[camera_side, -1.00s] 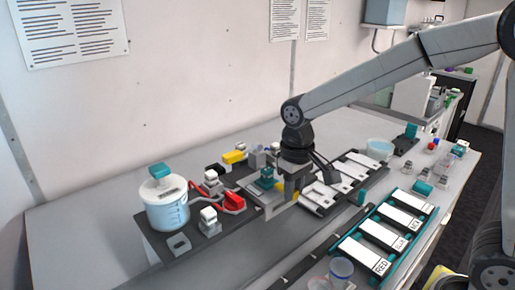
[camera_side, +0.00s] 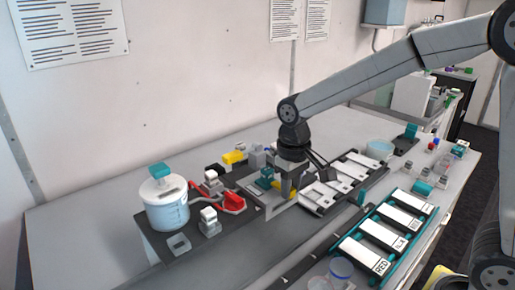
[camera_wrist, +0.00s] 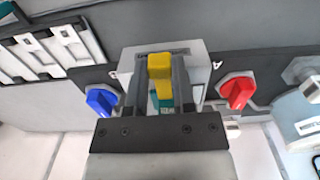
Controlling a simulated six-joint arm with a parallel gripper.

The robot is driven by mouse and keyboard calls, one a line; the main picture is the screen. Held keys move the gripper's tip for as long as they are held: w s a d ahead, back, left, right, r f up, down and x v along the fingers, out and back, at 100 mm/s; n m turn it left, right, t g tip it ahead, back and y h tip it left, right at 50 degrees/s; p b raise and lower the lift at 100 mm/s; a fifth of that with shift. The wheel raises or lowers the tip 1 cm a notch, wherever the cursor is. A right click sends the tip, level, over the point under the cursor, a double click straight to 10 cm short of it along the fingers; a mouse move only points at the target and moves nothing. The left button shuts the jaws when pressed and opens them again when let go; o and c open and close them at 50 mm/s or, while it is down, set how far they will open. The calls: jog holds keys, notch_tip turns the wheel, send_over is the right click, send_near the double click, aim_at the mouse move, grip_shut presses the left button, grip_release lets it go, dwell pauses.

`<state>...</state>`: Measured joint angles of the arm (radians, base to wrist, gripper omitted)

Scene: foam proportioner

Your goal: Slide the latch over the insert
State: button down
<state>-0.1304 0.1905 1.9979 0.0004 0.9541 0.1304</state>
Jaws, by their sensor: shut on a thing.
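A yellow piece (camera_wrist: 160,68), which looks like the latch, sits between the two fingers of my gripper (camera_wrist: 155,75) in the wrist view. My gripper is shut on it, over a light grey housing (camera_wrist: 196,58). A teal part (camera_wrist: 161,101), possibly the insert, shows partly below the yellow piece; the fingers hide the rest. In the side view my gripper (camera_side: 289,190) points down at the grey fixture, just right of a teal block (camera_side: 265,178). A bit of yellow shows by the fingertips. I cannot tell how far the latch covers the insert.
A blue knob (camera_wrist: 101,99) and a red knob (camera_wrist: 237,92) flank the housing. A red part (camera_side: 231,203) and a lidded jug (camera_side: 165,203) stand left of the fixture. A rack with white cartridges (camera_side: 333,188) is close on the right; a teal tray (camera_side: 346,257) lies in front.

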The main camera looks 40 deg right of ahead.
jog(key=shift+w+r, duration=0.1)
jog(key=shift+w, duration=0.4)
jog(key=shift+c, duration=2.2)
grip_release()
jog(key=shift+r, duration=3.85)
